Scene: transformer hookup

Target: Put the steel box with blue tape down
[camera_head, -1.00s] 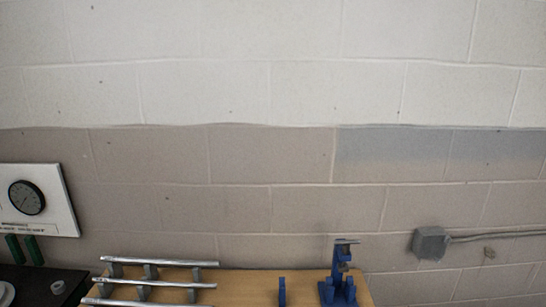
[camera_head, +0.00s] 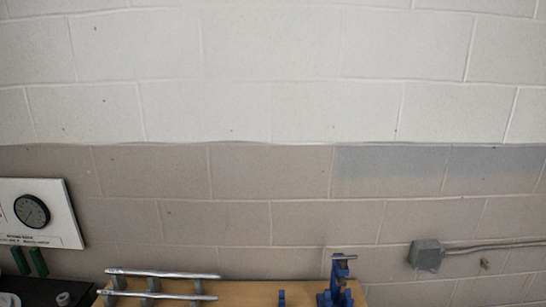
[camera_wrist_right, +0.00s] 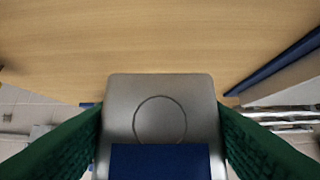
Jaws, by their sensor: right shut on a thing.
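The steel box with blue tape (camera_wrist_right: 160,88) shows in the right wrist view. It is grey with a round ring on its face, and the blue tape (camera_wrist_right: 160,160) covers its lower part. My right gripper (camera_wrist_right: 160,112) is shut on it, with a green finger against each side. The box lies across the edge of a wooden surface (camera_wrist_right: 150,40) in that view; I cannot tell whether it touches the wood. The box and my right gripper are not in the head view. My left gripper is in neither view.
In the head view a wooden bench top (camera_head: 240,290) bears metal rails (camera_head: 160,274) at left and a blue vise-like tool (camera_head: 338,285) at right. A gauge board (camera_head: 60,220) and a grey conduit box (camera_head: 426,255) are on the wall.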

